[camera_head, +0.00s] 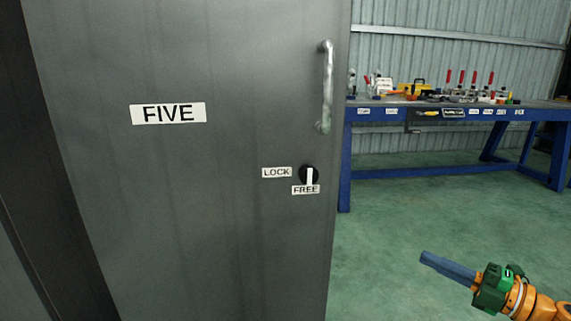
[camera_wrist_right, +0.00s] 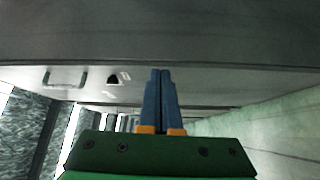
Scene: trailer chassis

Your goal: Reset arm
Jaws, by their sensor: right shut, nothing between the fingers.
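My right gripper (camera_head: 448,267) has blue fingers, a green body and an orange wrist. In the head view it is at the lower right, over the green floor, apart from the grey cabinet door. In the right wrist view its two fingers (camera_wrist_right: 160,75) lie side by side, shut, with nothing between them. My left gripper is not in view.
The grey door (camera_head: 190,220) fills the left, with a "FIVE" label (camera_head: 168,113), a vertical handle (camera_head: 326,88) and a black knob (camera_head: 309,175) pointing toward "FREE". A blue workbench (camera_head: 430,116) with tools stands behind at the right. Green floor (camera_head: 400,230) between is clear.

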